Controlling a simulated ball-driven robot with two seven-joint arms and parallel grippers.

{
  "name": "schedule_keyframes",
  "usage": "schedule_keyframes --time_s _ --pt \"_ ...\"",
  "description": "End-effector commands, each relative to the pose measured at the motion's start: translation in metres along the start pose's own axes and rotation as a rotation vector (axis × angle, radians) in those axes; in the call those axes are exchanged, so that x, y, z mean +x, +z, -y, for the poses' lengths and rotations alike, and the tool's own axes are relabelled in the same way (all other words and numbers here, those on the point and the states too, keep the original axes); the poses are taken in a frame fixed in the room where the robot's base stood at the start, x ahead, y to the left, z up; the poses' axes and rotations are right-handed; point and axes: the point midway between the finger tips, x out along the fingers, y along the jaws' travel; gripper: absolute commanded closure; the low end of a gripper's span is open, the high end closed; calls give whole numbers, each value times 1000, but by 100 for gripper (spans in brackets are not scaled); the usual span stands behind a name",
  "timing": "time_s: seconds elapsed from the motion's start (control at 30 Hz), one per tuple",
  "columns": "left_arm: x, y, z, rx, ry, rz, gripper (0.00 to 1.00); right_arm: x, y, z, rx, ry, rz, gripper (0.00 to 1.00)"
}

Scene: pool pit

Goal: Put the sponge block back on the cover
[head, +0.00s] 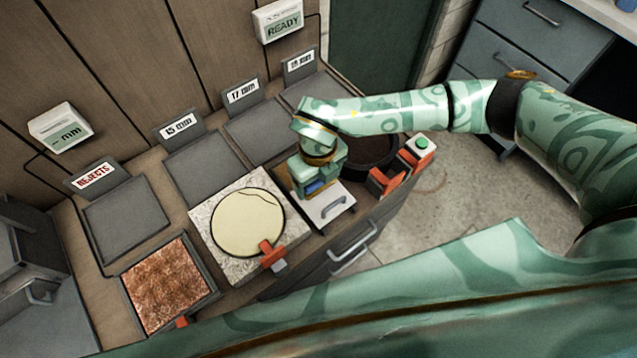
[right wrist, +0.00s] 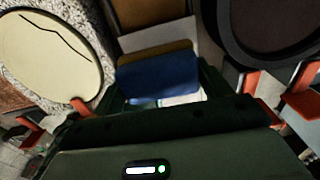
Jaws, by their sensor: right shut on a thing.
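The sponge block (head: 316,187), blue with a brownish layer in the wrist view, is between the fingers of my right gripper (head: 314,183). My right gripper is shut on it, and the block also shows in the right wrist view (right wrist: 158,78). The cover (head: 336,208) is a pale plate with a grey handle, just below and in front of the gripper in the head view. The gripper hides its far part. I cannot tell whether the block touches the cover or hangs just above it. My left gripper is not in view.
Left of the cover is a speckled slab with a cream disc (head: 247,222) and an orange clamp (head: 272,254). A dark round pan (head: 370,152) and orange parts (head: 384,182) are close on the right. Labelled grey trays (head: 202,163) line the back, and a brown textured tray (head: 168,285) stands front left.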

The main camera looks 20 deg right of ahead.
Motion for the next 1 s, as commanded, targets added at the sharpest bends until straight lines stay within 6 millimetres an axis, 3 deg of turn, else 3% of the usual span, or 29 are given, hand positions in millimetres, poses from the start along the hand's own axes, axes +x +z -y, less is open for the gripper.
schedule_keyframes --time_s 0.23,0.6,0.63,0.7,1.0 --pt "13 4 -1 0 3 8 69 38 2 3 0 0 -4 60" --pt "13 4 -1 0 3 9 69 41 3 4 0 -1 -1 60" --pt "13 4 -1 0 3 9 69 40 3 4 0 -1 -1 15" --pt "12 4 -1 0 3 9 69 40 3 4 0 -1 -1 2" --pt "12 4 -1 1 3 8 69 37 3 4 0 -1 0 2"
